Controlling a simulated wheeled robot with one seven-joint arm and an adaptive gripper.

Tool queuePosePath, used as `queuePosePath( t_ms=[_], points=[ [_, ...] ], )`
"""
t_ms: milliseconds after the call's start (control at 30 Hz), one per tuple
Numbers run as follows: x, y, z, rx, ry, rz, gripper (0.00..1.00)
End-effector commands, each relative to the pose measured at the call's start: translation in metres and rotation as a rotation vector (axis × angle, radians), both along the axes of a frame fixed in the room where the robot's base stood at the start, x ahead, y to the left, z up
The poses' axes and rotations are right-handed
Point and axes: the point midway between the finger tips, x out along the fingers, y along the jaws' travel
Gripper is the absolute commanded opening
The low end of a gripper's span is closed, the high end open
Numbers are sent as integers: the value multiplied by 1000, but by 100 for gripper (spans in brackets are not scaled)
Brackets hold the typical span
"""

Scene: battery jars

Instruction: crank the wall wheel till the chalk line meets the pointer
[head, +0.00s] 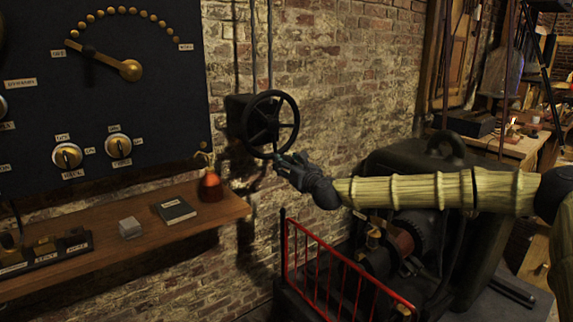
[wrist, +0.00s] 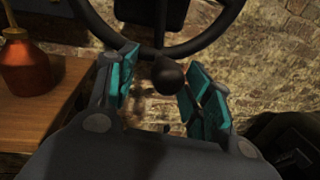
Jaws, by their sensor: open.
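The black spoked wall wheel (head: 253,126) is mounted on a dark box on the brick wall. In the wrist view its rim (wrist: 216,38) crosses the top, with a round dark knob (wrist: 168,76) on it. My gripper (head: 279,158) is at the lower part of the wheel. In the wrist view my gripper (wrist: 160,90) is open, with teal pads either side of the knob. A gap shows between the knob and the right pad; I cannot tell whether the left pad touches. I cannot make out a chalk line or a pointer for the wheel.
A dark panel (head: 110,90) with dials hangs above. A red railing (head: 345,275) and dark machine (head: 420,170) stand below and right.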

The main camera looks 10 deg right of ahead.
Motion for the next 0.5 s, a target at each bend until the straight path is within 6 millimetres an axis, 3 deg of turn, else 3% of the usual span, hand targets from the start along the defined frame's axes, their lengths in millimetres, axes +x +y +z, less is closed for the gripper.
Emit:
queuePosePath(
  t_ms=[500],
  points=[
    [-77, -29, -1, 2, 2, 0, 51]
  ],
)
